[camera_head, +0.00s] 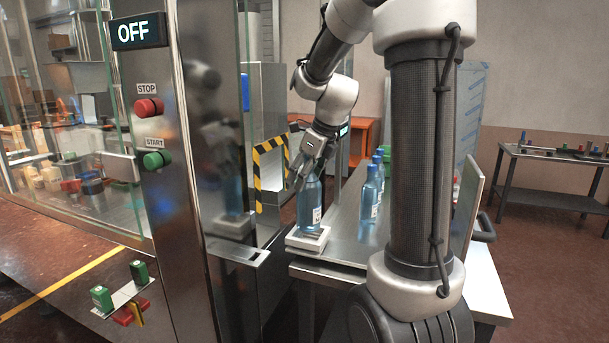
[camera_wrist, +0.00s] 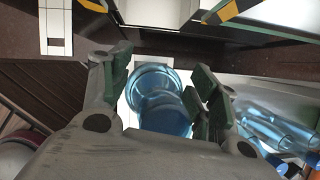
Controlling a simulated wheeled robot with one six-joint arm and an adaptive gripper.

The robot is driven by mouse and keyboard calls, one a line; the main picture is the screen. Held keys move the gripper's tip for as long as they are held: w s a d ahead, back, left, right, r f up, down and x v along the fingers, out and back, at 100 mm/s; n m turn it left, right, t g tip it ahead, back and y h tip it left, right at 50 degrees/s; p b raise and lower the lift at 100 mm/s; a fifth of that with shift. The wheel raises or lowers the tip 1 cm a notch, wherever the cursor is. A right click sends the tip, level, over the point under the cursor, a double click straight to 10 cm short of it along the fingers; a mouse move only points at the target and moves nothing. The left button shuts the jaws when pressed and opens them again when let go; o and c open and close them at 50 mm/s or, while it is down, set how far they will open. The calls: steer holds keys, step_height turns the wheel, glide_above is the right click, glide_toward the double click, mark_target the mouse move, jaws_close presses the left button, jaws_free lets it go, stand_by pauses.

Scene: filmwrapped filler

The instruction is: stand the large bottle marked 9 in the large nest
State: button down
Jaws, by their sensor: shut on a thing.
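A blue translucent bottle (camera_head: 309,205) with a white label is upright at the left end of the metal table. Its label is too small to read. Its base is at a white block-like nest (camera_head: 307,239); I cannot tell whether it is seated in it or just above. My gripper (camera_head: 308,172) points down and is shut on the bottle's upper part. In the wrist view the bottle (camera_wrist: 160,112) shows between the fingers (camera_wrist: 161,90), with white nest edges around it. The inside of the nest is hidden.
More blue bottles (camera_head: 370,198) stand to the right on the metal table (camera_head: 345,245), partly behind my arm. A steel cabinet with an OFF display (camera_head: 138,31), a red STOP button (camera_head: 149,109) and a green START button (camera_head: 157,160) is at left. A striped frame (camera_head: 257,182) stands close behind the gripper.

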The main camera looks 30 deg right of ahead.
mark_target(305, 187)
steer(key=shift+f, duration=1.75)
steer(key=shift+c, duration=1.6)
jaws_free()
steer(key=v, duration=1.2)
